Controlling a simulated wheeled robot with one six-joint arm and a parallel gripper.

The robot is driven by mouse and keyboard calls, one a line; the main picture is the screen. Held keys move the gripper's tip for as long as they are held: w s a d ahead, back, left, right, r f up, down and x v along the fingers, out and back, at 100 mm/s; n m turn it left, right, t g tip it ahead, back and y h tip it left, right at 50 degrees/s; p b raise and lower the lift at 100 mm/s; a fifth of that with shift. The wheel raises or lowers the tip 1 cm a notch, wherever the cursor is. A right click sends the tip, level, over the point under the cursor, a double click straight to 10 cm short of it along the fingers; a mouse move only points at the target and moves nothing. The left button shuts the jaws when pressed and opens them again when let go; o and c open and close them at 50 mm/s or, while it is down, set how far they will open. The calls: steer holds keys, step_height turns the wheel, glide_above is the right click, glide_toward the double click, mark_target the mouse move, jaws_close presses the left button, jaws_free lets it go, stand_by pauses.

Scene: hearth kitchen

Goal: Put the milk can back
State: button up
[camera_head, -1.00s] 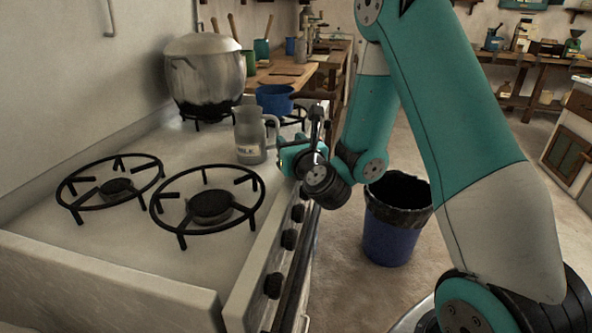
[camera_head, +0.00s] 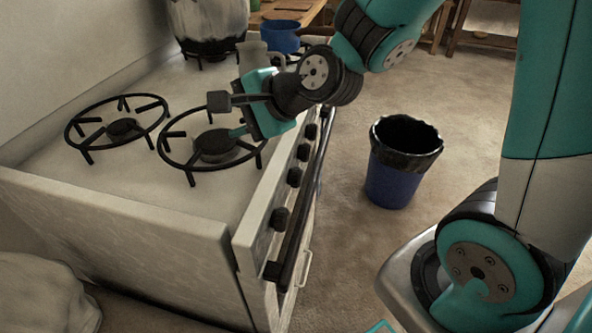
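The grey metal milk can (camera_head: 254,52) stands on the stove top (camera_head: 132,178) near its right edge, in front of the blue pot. Its lower part and label are hidden behind my gripper. My gripper (camera_head: 228,117) is over the right side of the stove, nearer to me than the can, with its fingers toward the left near the front right burner. The fingers are apart and I see nothing between them.
Two black burner grates (camera_head: 213,146) are at the front of the stove. A large sooty pot (camera_head: 208,22) and a blue pot (camera_head: 279,37) stand behind. A blue bin (camera_head: 398,165) is on the floor to the right. Knobs and an oven rail (camera_head: 305,215) stick out from the stove.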

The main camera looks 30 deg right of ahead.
steer(key=s+a+n+g, duration=0.1)
steer(key=s+n+g, duration=0.1)
steer(key=s+n, duration=0.1)
steer(key=s+a+r+n+g, duration=0.1)
steer(key=s+n+g, duration=0.1)
steer(key=s+n, duration=0.2)
steer(key=s+n+g, duration=0.2)
steer(key=s+n, duration=0.2)
steer(key=n, duration=0.2)
steer(key=shift+s+a+r, duration=0.15)
steer(key=shift+a+r, duration=0.2)
steer(key=shift+a, duration=0.05)
steer(key=s+d+r+n+g+h, duration=0.1)
steer(key=s+d+n+g+h, duration=0.1)
steer(key=s+n, duration=0.6)
steer(key=shift+s+d+g+h, duration=0.15)
steer(key=shift+g+h, duration=0.15)
steer(key=shift+g, duration=0.4)
steer(key=shift+r, duration=0.1)
